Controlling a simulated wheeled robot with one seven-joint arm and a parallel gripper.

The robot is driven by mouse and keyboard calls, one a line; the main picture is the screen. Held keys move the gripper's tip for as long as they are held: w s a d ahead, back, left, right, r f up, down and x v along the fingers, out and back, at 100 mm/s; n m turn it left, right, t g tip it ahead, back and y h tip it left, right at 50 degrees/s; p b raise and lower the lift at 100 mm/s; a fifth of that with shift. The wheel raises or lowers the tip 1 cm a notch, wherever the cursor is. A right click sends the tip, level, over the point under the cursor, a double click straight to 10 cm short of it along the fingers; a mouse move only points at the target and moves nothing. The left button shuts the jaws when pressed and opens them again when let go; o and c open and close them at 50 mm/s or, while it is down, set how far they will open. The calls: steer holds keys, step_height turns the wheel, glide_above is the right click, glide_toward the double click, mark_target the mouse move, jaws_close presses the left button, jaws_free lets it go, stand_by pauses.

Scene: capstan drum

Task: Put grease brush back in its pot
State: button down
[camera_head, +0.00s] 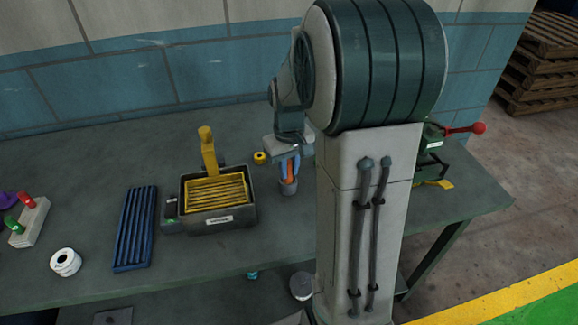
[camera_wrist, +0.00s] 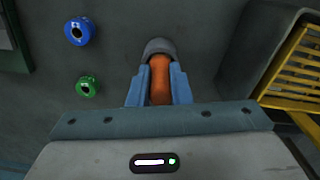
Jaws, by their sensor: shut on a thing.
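My gripper (camera_head: 289,168) points down at the workbench, with its two blue fingers shut on the orange handle of the grease brush (camera_wrist: 160,84). The grey pot (camera_head: 288,187) stands on the bench directly below the fingers. In the wrist view the pot's rounded rim (camera_wrist: 159,46) shows just beyond the handle. The handle's lower end meets or overlaps the pot in both views. The bristles are hidden, and I cannot tell how deep the brush sits in the pot or whether it touches the bottom.
A dark tray with a yellow slatted insert (camera_head: 216,190) stands left of the pot. A blue ribbed tray (camera_head: 135,228) and a white roll (camera_head: 65,262) lie farther left. A small yellow spool (camera_head: 260,158) is close by. Blue (camera_wrist: 80,31) and green (camera_wrist: 88,87) spools show in the wrist view.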

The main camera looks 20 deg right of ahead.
steer(key=shift+f, duration=0.35)
stand_by(0.4)
steer(key=c, duration=1.3)
jaws_free()
steer(key=shift+o, duration=0.2)
step_height(320, 180, up, 14)
steer(key=shift+f, duration=0.1)
